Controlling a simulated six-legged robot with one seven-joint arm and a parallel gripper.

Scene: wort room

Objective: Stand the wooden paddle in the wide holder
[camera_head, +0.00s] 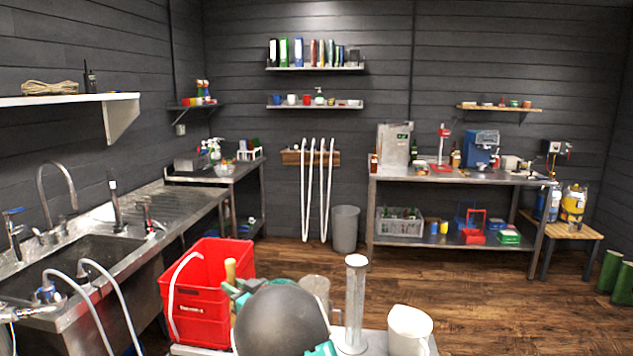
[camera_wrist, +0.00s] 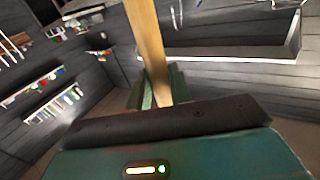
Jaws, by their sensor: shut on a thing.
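The wooden paddle (camera_wrist: 150,45) is a pale, straight strip of wood running up out of the top of the wrist view. My gripper (camera_wrist: 158,92) has its green fingers closed on the paddle's sides. In the head view a short wooden end of the paddle (camera_head: 230,270) shows above my green gripper (camera_head: 238,291), beside the red crate. My dark round arm part hides the rest of the paddle and what is below it. I cannot tell for certain which vessel is the wide holder; a clear, wide vessel (camera_head: 315,287) stands partly hidden behind my arm.
A tall clear cylinder (camera_head: 355,300) and a white jug (camera_head: 409,331) stand on the near table, right of my arm. A red crate (camera_head: 205,292) is close on the left, with a white hose over it. The sink bench (camera_head: 75,250) lies further left. Open wooden floor (camera_head: 500,300) is at right.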

